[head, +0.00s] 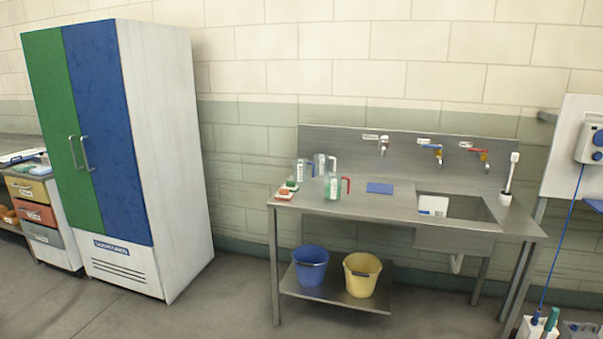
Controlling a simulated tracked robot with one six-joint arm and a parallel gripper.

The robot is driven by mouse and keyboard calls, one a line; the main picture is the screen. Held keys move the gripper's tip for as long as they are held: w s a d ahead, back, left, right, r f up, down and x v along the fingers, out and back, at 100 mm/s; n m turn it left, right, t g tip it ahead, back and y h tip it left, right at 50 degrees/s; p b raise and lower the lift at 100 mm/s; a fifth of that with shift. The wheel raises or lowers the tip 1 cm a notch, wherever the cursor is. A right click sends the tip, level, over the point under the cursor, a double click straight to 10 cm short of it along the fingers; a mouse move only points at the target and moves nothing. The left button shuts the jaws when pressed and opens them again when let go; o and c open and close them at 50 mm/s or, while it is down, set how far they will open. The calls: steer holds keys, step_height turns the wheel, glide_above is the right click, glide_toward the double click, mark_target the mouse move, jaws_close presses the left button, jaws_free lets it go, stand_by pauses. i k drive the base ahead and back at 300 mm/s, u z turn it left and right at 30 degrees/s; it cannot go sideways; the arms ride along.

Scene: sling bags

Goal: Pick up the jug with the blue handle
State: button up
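Several clear jugs stand upright close together on the left part of a steel sink bench (400,205). The jug with the blue handle (301,171) is the leftmost; its handle is small in view and looks blue or purple. Right behind it is a clear jug with a pale handle (320,165). In front to the right is a jug with a red handle (333,187), with green showing in its lower part. My gripper is not in view.
Soap dishes (285,192) lie left of the jugs, a blue cloth (380,188) to their right. A sink (470,208) and a brush (508,180) are further right. Blue (310,268) and yellow (361,274) buckets stand below. Floor in front of the bench looks clear.

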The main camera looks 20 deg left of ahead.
mark_target(299, 165)
steer(key=k, duration=0.65)
steer(key=u, duration=0.4)
steer(key=i, duration=0.7)
steer(key=u, duration=0.9)
steer(key=i, duration=0.75)
steer(key=u, duration=0.6)
steer(key=i, duration=2.55)
steer(key=z, duration=0.3)
